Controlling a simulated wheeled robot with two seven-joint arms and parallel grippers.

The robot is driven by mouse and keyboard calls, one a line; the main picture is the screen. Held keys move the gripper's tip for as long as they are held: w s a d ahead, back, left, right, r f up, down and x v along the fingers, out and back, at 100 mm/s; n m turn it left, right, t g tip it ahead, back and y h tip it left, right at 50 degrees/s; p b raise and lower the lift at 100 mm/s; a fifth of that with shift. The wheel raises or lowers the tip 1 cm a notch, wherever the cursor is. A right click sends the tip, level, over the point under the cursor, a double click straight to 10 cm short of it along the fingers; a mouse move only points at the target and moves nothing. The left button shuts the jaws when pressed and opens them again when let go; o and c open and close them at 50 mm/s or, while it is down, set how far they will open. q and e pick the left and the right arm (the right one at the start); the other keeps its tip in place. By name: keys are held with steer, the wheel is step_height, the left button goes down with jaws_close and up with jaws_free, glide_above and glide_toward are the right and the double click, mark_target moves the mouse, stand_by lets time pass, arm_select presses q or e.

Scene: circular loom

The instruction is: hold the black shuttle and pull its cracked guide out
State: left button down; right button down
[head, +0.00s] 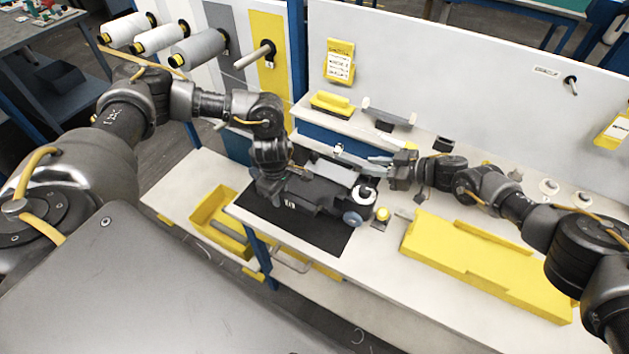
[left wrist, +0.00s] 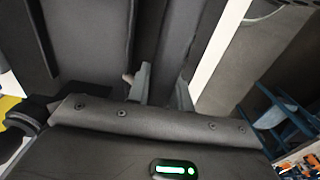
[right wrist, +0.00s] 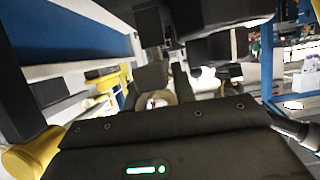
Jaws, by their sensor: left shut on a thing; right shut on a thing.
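The black shuttle (head: 318,195) lies on the dark mat, with a grey strip along its back and a round blue-grey wheel at its right end. My left gripper (head: 285,178) is shut on its left part; the left wrist view shows the shuttle's dark body (left wrist: 90,30) close up. My right gripper (head: 388,172) is shut beside the shuttle's right end. In the right wrist view a small pale ring with a dark middle, seemingly the guide (right wrist: 158,99), shows at its fingers. The fingers hide part of it. I cannot make out the crack.
The dark mat (head: 273,232) covers the table's left front. A yellow tray (head: 480,265) lies to the right, a small yellow-topped part (head: 382,214) nearer the shuttle. A yellow bin (head: 212,209) sits lower left. A blue-fronted shelf (head: 330,137) stands behind.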

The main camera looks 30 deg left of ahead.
steer(key=shift+r, duration=0.1)
steer(key=shift+r, duration=2.2)
steer(key=shift+r, duration=2.55)
arm_select(q)
steer(key=c, duration=1.2)
jaws_free()
steer(key=shift+o, duration=0.2)
step_height(320, 180, up, 12)
